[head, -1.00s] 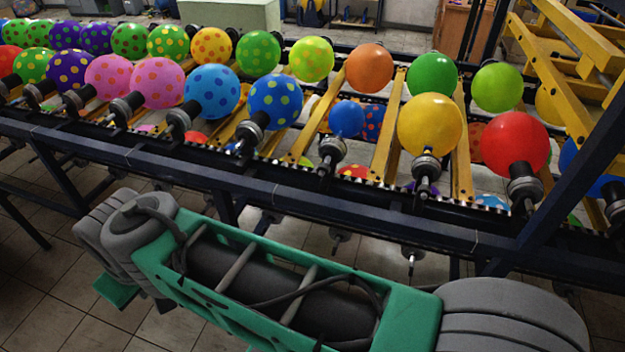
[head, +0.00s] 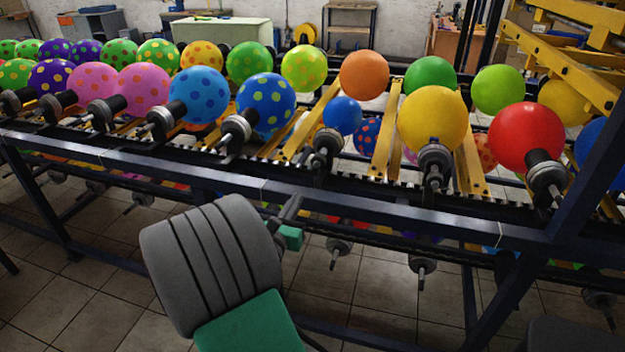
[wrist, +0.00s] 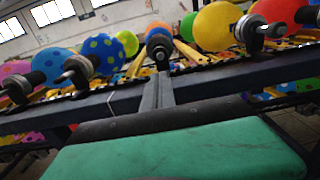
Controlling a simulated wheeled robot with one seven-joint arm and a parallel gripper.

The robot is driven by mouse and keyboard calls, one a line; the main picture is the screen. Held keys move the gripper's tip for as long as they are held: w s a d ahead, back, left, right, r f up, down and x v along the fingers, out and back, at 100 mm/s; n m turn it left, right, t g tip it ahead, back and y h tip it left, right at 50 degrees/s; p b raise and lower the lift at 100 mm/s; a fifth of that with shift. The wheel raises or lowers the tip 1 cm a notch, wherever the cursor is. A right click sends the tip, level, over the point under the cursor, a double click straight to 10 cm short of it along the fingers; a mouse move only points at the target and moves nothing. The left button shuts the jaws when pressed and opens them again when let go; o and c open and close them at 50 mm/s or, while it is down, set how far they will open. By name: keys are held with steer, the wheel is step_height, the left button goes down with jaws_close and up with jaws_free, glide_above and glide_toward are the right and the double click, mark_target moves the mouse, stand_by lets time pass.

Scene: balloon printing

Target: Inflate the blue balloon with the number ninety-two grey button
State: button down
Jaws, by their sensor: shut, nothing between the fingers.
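A small plain blue balloon (head: 342,115) sits in the near row, between a blue dotted balloon and a yellow one. A dark round nozzle holder with a grey disc (head: 327,142) stands just in front of it. I cannot read any number or make out a numbered grey button. My gripper (head: 297,203) is shut and empty, below and slightly left of that holder, apart from it in the head view. In the wrist view my narrow closed fingers (wrist: 157,92) point up toward the holder (wrist: 158,45), overlapping the dark rail; the gap is unclear.
A dark rail (head: 390,202) runs across in front of the balloons. A yellow balloon (head: 432,118) and a blue dotted balloon (head: 266,104) flank the blue one. Another plain blue balloon (head: 592,140) is cut by a post at right. More holders hang below the rail.

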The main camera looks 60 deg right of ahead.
mark_target(315, 165)
steer(key=shift+d, duration=0.1)
steer(key=d, duration=0.4)
steer(key=w+d, duration=0.1)
steer(key=d, duration=0.4)
steer(key=w+d+p, duration=0.1)
steer(key=d, duration=0.3)
steer(key=shift+d, duration=0.35)
